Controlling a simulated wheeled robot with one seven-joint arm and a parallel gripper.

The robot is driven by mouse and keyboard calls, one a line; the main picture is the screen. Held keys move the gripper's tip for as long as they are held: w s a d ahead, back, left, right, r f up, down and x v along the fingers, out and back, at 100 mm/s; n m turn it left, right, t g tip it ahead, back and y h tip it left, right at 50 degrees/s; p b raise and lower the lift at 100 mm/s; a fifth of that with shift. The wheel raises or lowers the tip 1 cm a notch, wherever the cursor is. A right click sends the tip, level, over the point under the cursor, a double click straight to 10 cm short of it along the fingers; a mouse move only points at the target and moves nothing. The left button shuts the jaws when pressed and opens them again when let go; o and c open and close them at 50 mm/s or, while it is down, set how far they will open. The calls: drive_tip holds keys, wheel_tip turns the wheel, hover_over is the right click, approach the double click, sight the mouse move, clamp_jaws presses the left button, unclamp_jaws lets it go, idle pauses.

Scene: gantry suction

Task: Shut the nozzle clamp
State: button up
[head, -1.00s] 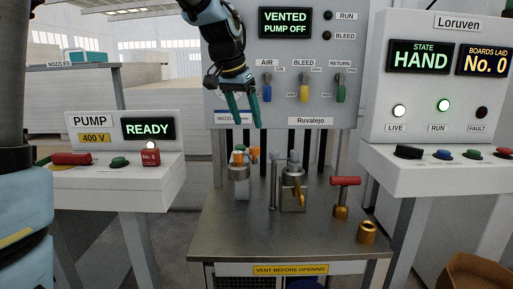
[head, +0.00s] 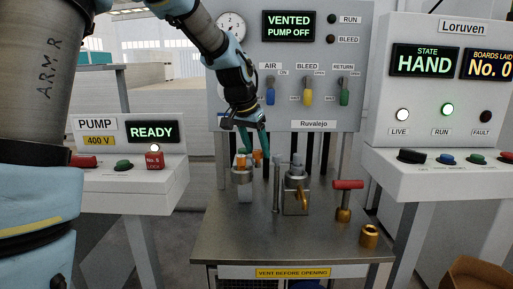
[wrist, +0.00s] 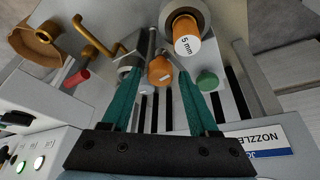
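My gripper (head: 255,150) is open, fingers pointing down, above the back left of the steel bench. In the wrist view its two green fingers (wrist: 157,75) stand apart, with an orange cap (wrist: 160,70) showing between them; I cannot tell whether they touch it. What looks like the clamp, a steel block with a brass lever (head: 297,188), stands to the right of the gripper in the head view. No label names it. Left of it is a grey holder (head: 242,176) with orange and green caps. The wrist view shows an orange "5 mm" piece (wrist: 187,45) close by.
A thin steel post (head: 276,185) stands between holder and block. A red-handled brass tool (head: 346,187) and a brass ring (head: 369,236) are at the bench's right. The Ruvalejo panel (head: 315,105) reads VENTED, PUMP OFF. The bench front (head: 240,245) is clear.

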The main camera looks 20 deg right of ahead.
clamp_jaws()
drive_tip(key=shift+n, duration=0.3)
idle(0.3)
drive_tip(key=n, duration=0.1)
drive_tip(key=n+t+b, duration=0.1)
drive_tip(key=shift+s+d+n+y, duration=0.15)
drive_tip(key=shift+n+y, duration=0.15)
drive_tip(key=n+b, duration=0.1)
drive_tip(key=n, duration=0.1)
drive_tip(key=n+t+y+b, duration=0.1)
drive_tip(key=n, duration=0.1)
drive_tip(key=shift+d+n+y, duration=0.1)
drive_tip(key=shift+n+y, duration=0.2)
drive_tip(key=n, duration=0.2)
drive_tip(key=n+y+b, duration=0.1)
drive_tip(key=n, duration=0.1)
drive_tip(key=shift+d+y, duration=0.1)
drive_tip(key=shift+y, duration=0.2)
drive_tip(key=shift+n+y, duration=0.8)
drive_tip(key=shift+n, duration=1.3)
drive_tip(key=shift+o, duration=0.9)
unclamp_jaws()
